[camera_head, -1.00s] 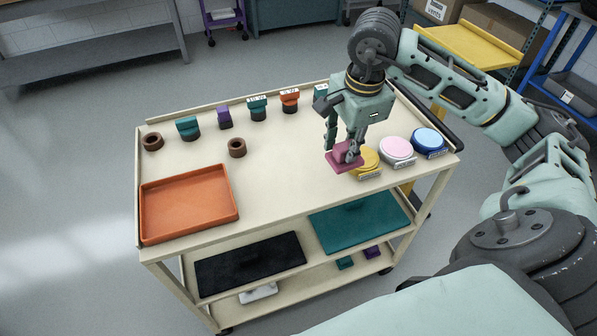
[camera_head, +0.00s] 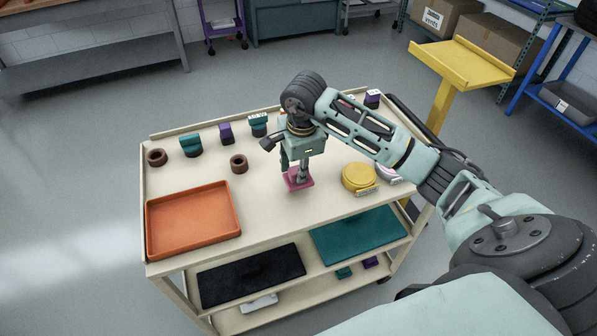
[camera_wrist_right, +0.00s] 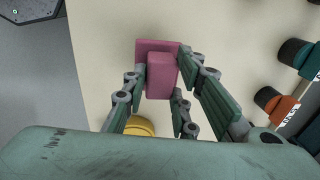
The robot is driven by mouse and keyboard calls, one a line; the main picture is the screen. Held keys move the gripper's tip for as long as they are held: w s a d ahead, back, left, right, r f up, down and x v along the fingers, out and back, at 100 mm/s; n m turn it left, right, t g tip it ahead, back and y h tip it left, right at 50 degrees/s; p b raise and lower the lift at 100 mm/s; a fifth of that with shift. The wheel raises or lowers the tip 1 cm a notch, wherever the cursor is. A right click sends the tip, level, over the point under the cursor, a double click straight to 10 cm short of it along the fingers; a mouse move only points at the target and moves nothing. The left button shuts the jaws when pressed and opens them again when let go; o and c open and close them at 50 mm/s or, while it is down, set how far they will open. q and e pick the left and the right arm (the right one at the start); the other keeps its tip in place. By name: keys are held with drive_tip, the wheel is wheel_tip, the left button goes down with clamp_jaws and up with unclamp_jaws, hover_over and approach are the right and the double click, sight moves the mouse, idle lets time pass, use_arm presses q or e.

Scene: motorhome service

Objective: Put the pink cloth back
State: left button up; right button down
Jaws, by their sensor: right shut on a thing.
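The pink cloth (camera_head: 297,181) looks like a flat pink pad with a raised block on top. It is at the middle of the cart's top, right of the orange tray. My right gripper (camera_head: 297,172) is above it, pointing down, with its fingers shut on the raised block. The pink cloth also shows in the right wrist view (camera_wrist_right: 162,72), between the two green fingers. I cannot tell whether its underside touches the cart top. My left gripper does not show in any view.
The orange tray (camera_head: 193,222) lies at the cart's front left. Brown rings (camera_head: 239,164) and several coloured blocks stand toward the back. The cart top (camera_head: 262,215) is bare in front.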

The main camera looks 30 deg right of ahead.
sight(301, 184)
wheel_tip(301, 184, down, 2)
drive_tip(key=shift+s+f+p, duration=0.1)
drive_tip(key=shift+f+p, duration=0.05)
drive_tip(key=shift+p, duration=0.15)
drive_tip(key=shift+f, duration=0.2)
drive_tip(key=shift+f, duration=0.1)
drive_tip(key=c, duration=1.4)
unclamp_jaws()
drive_tip(key=shift+r, duration=0.2)
wheel_tip(301, 184, up, 12)
drive_tip(key=s+b, duration=0.1)
drive_tip(key=b, duration=0.2)
drive_tip(key=shift+s+a+f, duration=0.15)
drive_tip(key=shift+s+a, duration=0.1)
drive_tip(key=shift+s, duration=0.05)
